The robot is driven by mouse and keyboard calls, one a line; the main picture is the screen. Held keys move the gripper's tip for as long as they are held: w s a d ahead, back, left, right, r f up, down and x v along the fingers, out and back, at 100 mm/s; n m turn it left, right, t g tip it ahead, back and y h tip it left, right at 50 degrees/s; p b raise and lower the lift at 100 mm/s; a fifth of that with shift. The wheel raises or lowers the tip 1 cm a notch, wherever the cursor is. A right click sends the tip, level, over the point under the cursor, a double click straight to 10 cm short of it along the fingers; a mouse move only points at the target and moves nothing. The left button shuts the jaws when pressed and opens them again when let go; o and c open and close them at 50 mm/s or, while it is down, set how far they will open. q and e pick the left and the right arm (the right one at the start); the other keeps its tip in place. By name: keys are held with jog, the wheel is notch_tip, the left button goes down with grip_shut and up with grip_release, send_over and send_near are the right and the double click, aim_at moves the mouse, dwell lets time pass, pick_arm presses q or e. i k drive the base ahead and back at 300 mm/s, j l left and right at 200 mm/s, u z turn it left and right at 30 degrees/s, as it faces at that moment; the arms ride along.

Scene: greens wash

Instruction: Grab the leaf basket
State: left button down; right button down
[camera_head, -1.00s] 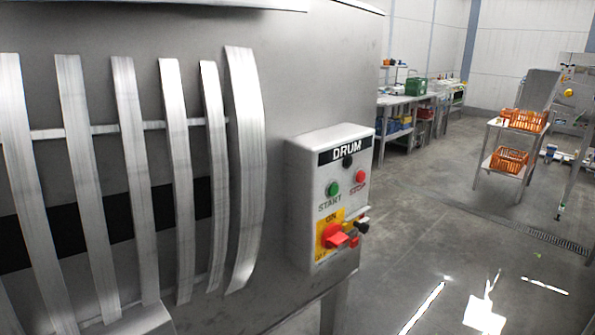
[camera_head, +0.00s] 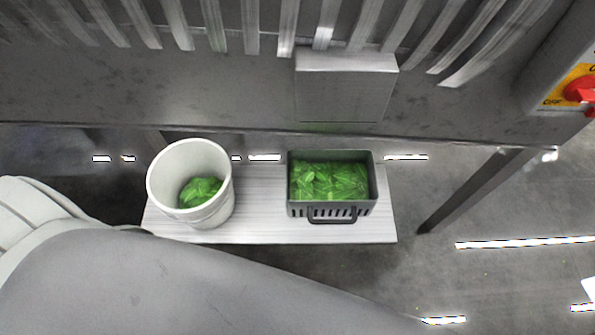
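The leaf basket (camera_head: 333,211) is a dark grey slotted basket full of green leaves (camera_head: 328,180). It stands upright on the right part of a low pale shelf (camera_head: 262,229) under the machine, with a dark handle at its near side. A white bucket (camera_head: 160,185) with some green leaves inside stands on the left part of the same shelf, apart from the basket. Neither of my grippers is in view, and nothing is seen touching the basket.
The steel machine (camera_head: 200,95) with slatted bars overhangs the shelf's back. A slanted metal leg (camera_head: 478,190) stands right of the shelf. The control box (camera_head: 550,85) with a red switch is at upper right.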

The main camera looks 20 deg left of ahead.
aim_at(320, 182)
jog(key=u, duration=0.2)
jog(key=k+l+u, duration=0.5)
jog(key=k+l, duration=0.1)
jog(key=k, duration=0.1)
